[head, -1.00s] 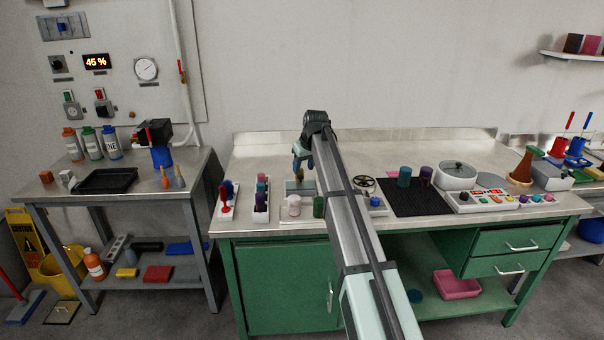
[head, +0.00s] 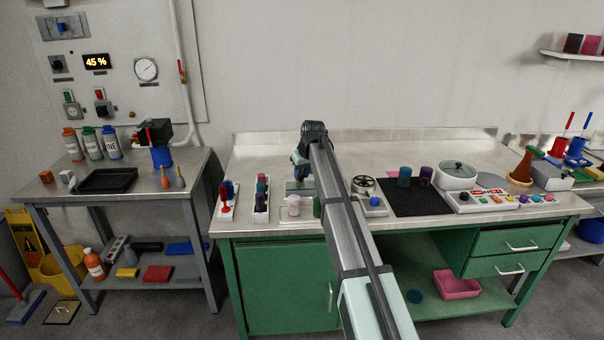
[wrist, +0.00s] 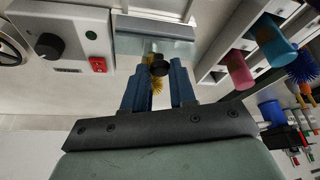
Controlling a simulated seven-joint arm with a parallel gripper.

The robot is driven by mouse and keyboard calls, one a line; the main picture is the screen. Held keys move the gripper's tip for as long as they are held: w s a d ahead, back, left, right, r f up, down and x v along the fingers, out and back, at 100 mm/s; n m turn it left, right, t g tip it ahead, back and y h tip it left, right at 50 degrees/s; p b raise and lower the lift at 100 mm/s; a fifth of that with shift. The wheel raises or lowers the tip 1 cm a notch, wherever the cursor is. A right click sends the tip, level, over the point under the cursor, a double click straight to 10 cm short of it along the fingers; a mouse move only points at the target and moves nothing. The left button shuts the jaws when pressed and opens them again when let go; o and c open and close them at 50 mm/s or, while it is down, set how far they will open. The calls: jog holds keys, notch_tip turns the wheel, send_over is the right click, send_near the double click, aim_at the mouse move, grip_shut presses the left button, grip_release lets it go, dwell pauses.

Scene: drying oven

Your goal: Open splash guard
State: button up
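The splash guard (wrist: 180,50) shows in the wrist view as a clear panel with a grey strip along its top edge. A round black knob (wrist: 158,66) stands at its lower edge, with a yellow bristly thing behind it. My gripper (wrist: 158,74) has its two blue fingers apart, one on each side of the knob. I cannot make out contact between fingers and knob. In the head view my gripper (head: 299,172) is low over the bench's left half, and the guard (head: 299,185) is just below it, partly hidden by my arm.
A control box with a black knob (wrist: 49,46) and red switch (wrist: 97,64) is left of the guard in the wrist view. A rack with pink (wrist: 236,70) and teal (wrist: 274,42) items is close on the right.

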grip_shut()
jog(key=shift+s, duration=0.1)
jog(key=s, duration=0.4)
jog(key=shift+s, duration=0.1)
jog(key=o, duration=0.5)
grip_release()
jog(key=shift+r, duration=0.1)
jog(key=v, duration=1.3)
jog(key=shift+r, duration=0.3)
